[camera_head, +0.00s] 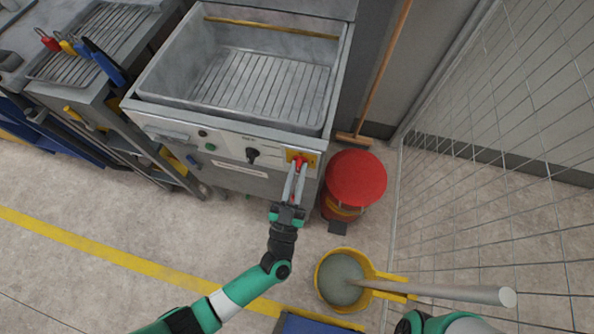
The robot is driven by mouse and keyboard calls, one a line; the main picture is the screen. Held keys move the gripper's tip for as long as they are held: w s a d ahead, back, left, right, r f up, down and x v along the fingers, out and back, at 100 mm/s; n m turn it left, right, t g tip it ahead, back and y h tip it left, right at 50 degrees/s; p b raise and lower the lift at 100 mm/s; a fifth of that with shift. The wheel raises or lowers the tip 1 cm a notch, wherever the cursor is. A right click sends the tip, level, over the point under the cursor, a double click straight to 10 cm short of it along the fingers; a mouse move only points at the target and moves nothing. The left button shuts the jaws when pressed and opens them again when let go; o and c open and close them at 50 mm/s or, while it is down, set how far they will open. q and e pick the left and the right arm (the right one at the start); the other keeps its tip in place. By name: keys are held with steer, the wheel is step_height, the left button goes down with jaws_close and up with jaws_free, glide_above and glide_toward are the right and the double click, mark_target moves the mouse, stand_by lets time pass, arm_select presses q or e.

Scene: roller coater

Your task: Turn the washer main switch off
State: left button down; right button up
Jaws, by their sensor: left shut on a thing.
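The washer (228,178) is a grey metal basin unit with a control panel along its front. The main switch (298,159) is a red handle on a yellow plate at the panel's right end. My left gripper (297,166) reaches up to it from below, with its long grey fingers closed on the red handle. The fingers cover part of the handle, so its exact angle is hard to tell. Part of my right arm (440,323) shows at the bottom edge, but its gripper is out of view.
A black knob (252,155) and a green button (210,147) sit left of the switch. A red bin (356,178) stands close right of the washer. A yellow bucket (368,279) with a long handle is on the floor. A wire fence (500,150) bounds the right.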

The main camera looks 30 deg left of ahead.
arm_select(q)
steer(key=c, duration=0.9)
jaws_free()
steer(key=shift+o, duration=0.2)
steer(key=shift+s+d+f, duration=0.15)
steer(key=shift+s+f, duration=0.05)
steer(key=shift+s, duration=0.25)
steer(key=p+v, duration=0.1)
steer(key=v, duration=0.9)
steer(key=shift+s, duration=0.3)
steer(key=shift+f, duration=0.15)
